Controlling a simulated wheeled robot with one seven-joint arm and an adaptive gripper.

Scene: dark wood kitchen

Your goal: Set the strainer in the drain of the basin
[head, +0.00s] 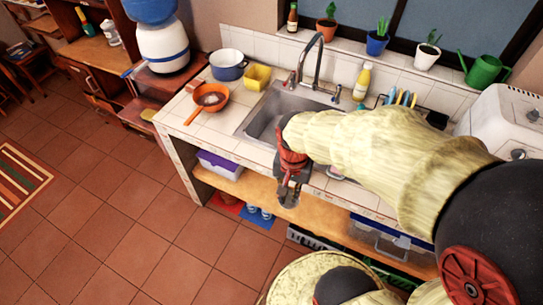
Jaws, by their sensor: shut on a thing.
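The metal basin (262,118) is set into the white tiled counter, partly covered by my arm. Its drain is not visible. My gripper (289,196) points down in front of the counter's front edge, nearer to me than the basin. It is shut on a small greyish thing at its fingertips, taken to be the strainer; it is too small and too much covered by the fingers to make out its shape.
The faucet (316,62) rises behind the basin. An orange pan (211,97), a blue pot (228,66) and a yellow container (257,77) stand left of it. A yellow bottle (362,83) stands behind right. A wooden shelf (245,187) runs below the counter.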

